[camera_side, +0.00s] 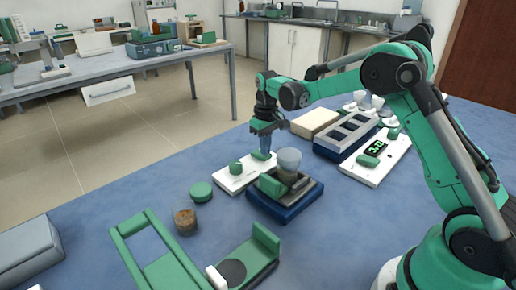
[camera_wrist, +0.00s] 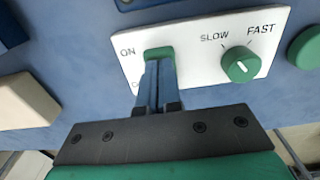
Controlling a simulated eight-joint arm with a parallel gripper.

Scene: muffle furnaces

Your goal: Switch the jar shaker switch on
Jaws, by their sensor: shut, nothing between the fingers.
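The white control panel (camera_wrist: 190,65) lies on the blue bench. It carries a green switch (camera_wrist: 158,53), with ON printed beside its far end and a second label mostly hidden lower down. A round green knob (camera_wrist: 238,64) marked SLOW and FAST sits to the right. My gripper (camera_wrist: 157,68) is shut and empty, its fingertips right at the switch and covering its lower part. I cannot tell whether they touch it. In the side view my gripper (camera_side: 264,150) points down over the panel (camera_side: 235,181), beside the dark blue shaker (camera_side: 290,208) with a jar (camera_side: 289,160).
A small jar (camera_side: 185,218) and a green lid (camera_side: 201,192) stand left of the panel. A green frame (camera_side: 150,235) lies in front. A beige block (camera_side: 314,123), a grey-blue rack (camera_side: 345,137) and a white device with a display (camera_side: 378,160) are behind and right.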

